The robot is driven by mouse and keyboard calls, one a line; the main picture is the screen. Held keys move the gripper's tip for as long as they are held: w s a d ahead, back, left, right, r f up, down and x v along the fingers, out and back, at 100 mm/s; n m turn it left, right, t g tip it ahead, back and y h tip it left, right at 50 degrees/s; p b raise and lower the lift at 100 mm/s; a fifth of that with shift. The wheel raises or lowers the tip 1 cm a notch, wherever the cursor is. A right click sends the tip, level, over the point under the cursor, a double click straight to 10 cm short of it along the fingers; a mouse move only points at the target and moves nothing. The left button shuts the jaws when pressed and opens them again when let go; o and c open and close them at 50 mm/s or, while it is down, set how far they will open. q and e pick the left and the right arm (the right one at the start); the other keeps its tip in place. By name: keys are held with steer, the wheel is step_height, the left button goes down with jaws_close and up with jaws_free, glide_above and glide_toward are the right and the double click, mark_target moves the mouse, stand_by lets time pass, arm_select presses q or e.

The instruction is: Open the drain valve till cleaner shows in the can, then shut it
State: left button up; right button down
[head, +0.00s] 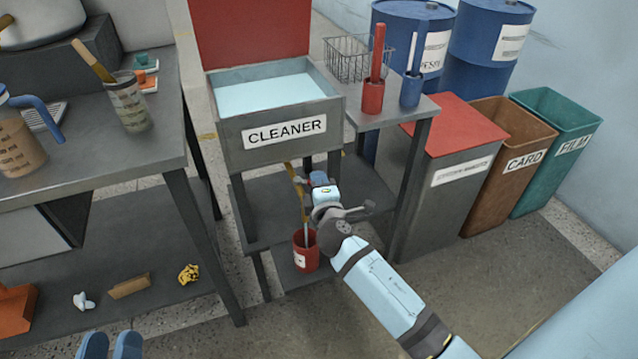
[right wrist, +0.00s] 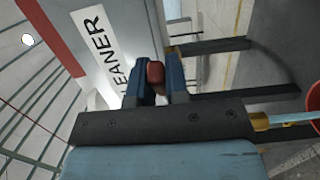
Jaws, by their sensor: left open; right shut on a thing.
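The grey tank (head: 228,139) labelled CLEANER holds pale blue liquid (head: 270,95). My right gripper (head: 318,180) is below its front; in the right wrist view its blue fingers (right wrist: 158,85) are shut on a red valve handle (right wrist: 155,72). A brass pipe (head: 296,187) hangs below the tank. A thin pale blue stream (head: 306,232) runs from it into the red can (head: 304,262) on the lower shelf; the stream also shows in the right wrist view (right wrist: 290,118). I cannot tell the level in the can. My left gripper (head: 110,347) is open and empty at the bottom left.
A dark bench (head: 95,165) with jugs stands at left, with scraps on its lower shelf. Right of the tank are a wire basket (head: 352,60), a red holder (head: 373,97) and a blue holder (head: 410,90). Bins (head: 505,155) and blue drums (head: 490,50) stand further right.

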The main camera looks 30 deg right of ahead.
arm_select(q)
steer(key=shift+r, duration=0.1)
steer(key=shift+d, duration=0.1)
arm_select(e)
steer(key=c, duration=1.1)
jaws_free()
arm_select(q)
steer(key=shift+f, duration=0.2)
steer(key=shift+s, duration=0.1)
arm_select(e)
steer(key=shift+s, duration=0.1)
